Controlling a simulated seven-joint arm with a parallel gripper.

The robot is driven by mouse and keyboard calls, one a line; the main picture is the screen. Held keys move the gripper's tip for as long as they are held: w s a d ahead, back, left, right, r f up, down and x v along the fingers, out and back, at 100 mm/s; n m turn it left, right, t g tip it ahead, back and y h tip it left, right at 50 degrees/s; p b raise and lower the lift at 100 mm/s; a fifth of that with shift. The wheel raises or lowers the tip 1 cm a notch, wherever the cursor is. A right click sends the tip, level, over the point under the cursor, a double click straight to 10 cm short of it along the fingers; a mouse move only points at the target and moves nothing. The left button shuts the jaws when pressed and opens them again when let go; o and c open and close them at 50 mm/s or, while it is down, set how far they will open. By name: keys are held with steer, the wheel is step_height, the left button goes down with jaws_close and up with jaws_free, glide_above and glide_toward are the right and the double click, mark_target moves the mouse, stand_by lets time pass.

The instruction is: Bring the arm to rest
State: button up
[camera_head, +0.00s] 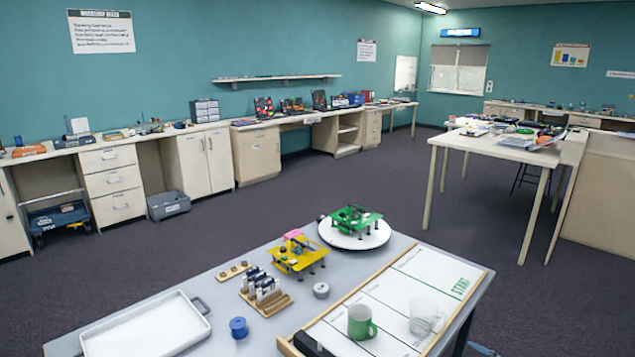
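My gripper and arm cannot be made out in the head view. A grey table (225,285) stands in front of me with small project items on it. A green four-legged model (355,218) stands on a round white turntable (340,239). A yellow model (298,256) with a pink part on top stands to its left. A green mug (361,322) and a clear cup (424,319) stand on a white board (380,295) marked START.
A white tray (146,333) lies at the table's front left. A wooden rack (266,301) holds several batteries, with a blue spool (238,327) and a grey disc (321,290) nearby. A dark object (312,344) is cut off at the bottom edge. Open carpet lies beyond.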

steer(key=s+a+f+n+g+h, duration=0.1)
steer(key=s+a+f+n+g, duration=0.2)
steer(key=s+f+n+g, duration=0.55)
steer(key=s+a+f+n+g+h, duration=0.2)
steer(key=s+a+f+n+g, duration=0.25)
steer(key=s+f, duration=0.7)
steer(key=s+a+f+n+g+h, duration=0.2)
steer(key=s+a+f+n+g, duration=0.1)
steer(key=s+a+f, duration=0.3)
steer(key=s+a+f+n+g+h, duration=0.1)
steer(key=s+a+f+n+g, duration=0.2)
steer(key=s+a, duration=0.8)
steer(key=shift+s+a+f+n+g+h, duration=0.2)
steer(key=shift+a+f+n+g+h, duration=0.15)
steer(key=shift+f+n, duration=1.05)
steer(key=shift+f+m, duration=0.25)
steer(key=shift+m, duration=0.05)
